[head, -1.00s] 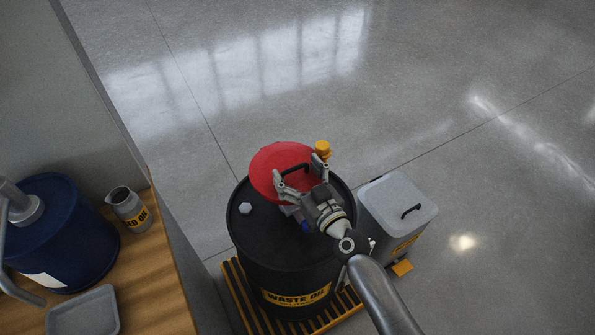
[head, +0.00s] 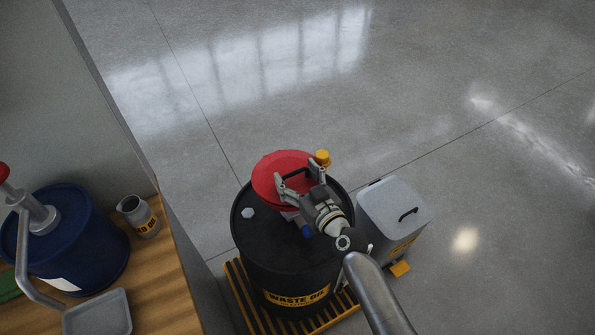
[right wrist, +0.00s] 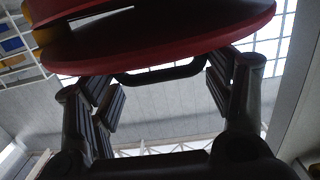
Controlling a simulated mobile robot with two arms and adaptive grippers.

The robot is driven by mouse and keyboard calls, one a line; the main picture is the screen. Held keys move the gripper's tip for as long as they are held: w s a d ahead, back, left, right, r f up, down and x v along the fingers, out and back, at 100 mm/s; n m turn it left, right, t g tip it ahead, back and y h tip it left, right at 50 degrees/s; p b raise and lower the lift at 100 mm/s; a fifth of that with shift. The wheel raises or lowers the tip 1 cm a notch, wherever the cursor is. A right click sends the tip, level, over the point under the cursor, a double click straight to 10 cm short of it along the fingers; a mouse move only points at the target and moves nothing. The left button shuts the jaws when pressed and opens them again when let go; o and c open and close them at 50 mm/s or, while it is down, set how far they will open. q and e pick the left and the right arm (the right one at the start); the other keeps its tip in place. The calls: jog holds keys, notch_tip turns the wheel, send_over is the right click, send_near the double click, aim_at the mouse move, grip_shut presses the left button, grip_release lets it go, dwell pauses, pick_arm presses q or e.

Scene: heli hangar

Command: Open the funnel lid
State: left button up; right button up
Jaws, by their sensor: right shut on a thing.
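The red funnel lid (head: 277,163) is a round disc with a black handle (head: 295,171), on top of the black waste oil drum (head: 262,247). My right gripper (head: 299,184) is at the lid, its fingers at the two ends of the handle and shut on it. In the right wrist view the lid (right wrist: 170,50) shows nearly edge-on, with the handle (right wrist: 160,75) between the fingers. A second red rim and a dark surface show above it; whether the lid is raised is hard to tell. My left gripper is not in view.
A grey bin (head: 396,205) with a black handle stands right of the drum. The drum stands on a yellow-striped pallet (head: 240,287). A yellow knob (head: 322,158) is beside the lid. A wooden bench (head: 165,290) at left holds a blue drum, a can and a tray. Floor behind is clear.

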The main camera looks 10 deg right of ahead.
aim_at(293, 178)
jog(key=r+p, duration=0.2)
jog(key=shift+w+r+p, duration=0.15)
jog(key=shift+w+p, duration=0.2)
jog(key=shift+w, duration=0.05)
jog(key=shift+w+r+p, duration=0.2)
jog(key=shift+r+p, duration=0.25)
jog(key=shift+p, duration=0.1)
jog(key=r, duration=0.1)
jog(key=w+r+p, duration=0.1)
jog(key=r+p, duration=0.1)
jog(key=shift+w+a, duration=0.25)
jog(key=shift+a, duration=0.1)
jog(key=shift+w+a+r+p, duration=0.35)
jog(key=shift+w+r+p, duration=0.2)
jog(key=shift+w+r, duration=0.2)
